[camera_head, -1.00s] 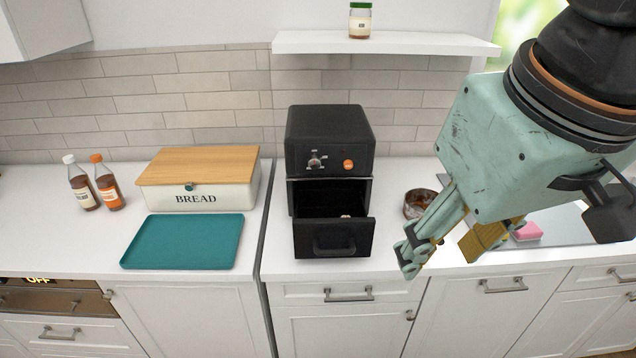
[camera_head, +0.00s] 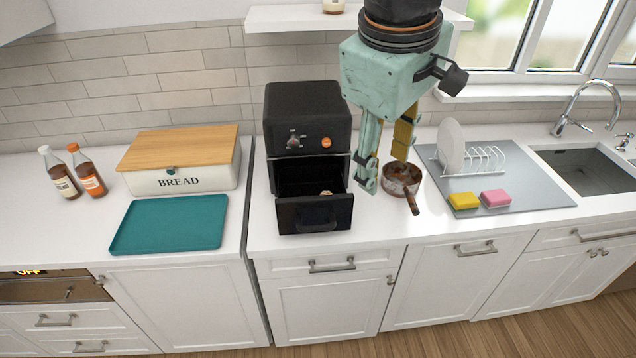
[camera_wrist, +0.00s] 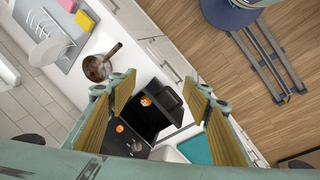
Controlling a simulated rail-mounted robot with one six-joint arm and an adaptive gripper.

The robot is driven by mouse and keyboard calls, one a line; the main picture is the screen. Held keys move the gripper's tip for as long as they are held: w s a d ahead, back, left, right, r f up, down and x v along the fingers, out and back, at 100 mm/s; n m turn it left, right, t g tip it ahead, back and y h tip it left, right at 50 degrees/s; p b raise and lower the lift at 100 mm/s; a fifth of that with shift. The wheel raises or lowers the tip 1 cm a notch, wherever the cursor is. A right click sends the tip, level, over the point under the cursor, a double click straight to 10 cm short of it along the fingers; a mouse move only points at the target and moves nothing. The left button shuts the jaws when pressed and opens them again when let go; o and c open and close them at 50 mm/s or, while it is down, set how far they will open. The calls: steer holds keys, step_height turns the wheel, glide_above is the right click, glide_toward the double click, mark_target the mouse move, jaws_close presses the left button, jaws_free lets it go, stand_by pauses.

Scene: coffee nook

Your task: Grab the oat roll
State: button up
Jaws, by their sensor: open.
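The oat roll appears to be the small tan piece (camera_head: 325,193) in the pulled-out drawer of the black air fryer (camera_head: 307,122). Only its top shows over the drawer front (camera_head: 316,214) in the head view. In the wrist view a small round roll (camera_wrist: 146,101) lies in the dark drawer, between my fingers in the picture. My gripper (camera_head: 384,170) is open and empty, pointing down, to the right of the drawer in the head view. In the wrist view its two fingers (camera_wrist: 158,100) are spread wide apart.
A brown-stained pan (camera_head: 402,178) stands right of the air fryer, close to my gripper in the picture. A teal tray (camera_head: 170,224) and bread box (camera_head: 183,180) are at left. A drying mat (camera_head: 540,192) with sponges and the sink are at right.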

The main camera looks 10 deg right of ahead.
steer(key=w+a+f+n+h+p, duration=0.1)
steer(key=w+f+n+p, duration=0.1)
steer(key=w, duration=0.3)
steer(key=w+a+f+n+g+p, duration=0.1)
steer(key=w+f+n+p, duration=0.15)
steer(key=w, duration=0.35)
steer(key=w+a+f+n+h+p, duration=0.1)
steer(key=w+f+n+p, duration=0.15)
steer(key=w, duration=0.25)
steer(key=w+a+f+n+p, duration=0.4)
steer(key=w+f+n, duration=0.3)
steer(key=w+f, duration=0.3)
steer(key=shift+a+f+n+h, duration=0.3)
steer(key=shift+a+f, duration=0.15)
steer(key=shift+f, duration=0.85)
steer(key=shift+w, duration=0.1)
steer(key=shift+f, duration=0.15)
steer(key=shift+x, duration=4.15)
steer(key=shift+f, duration=0.15)
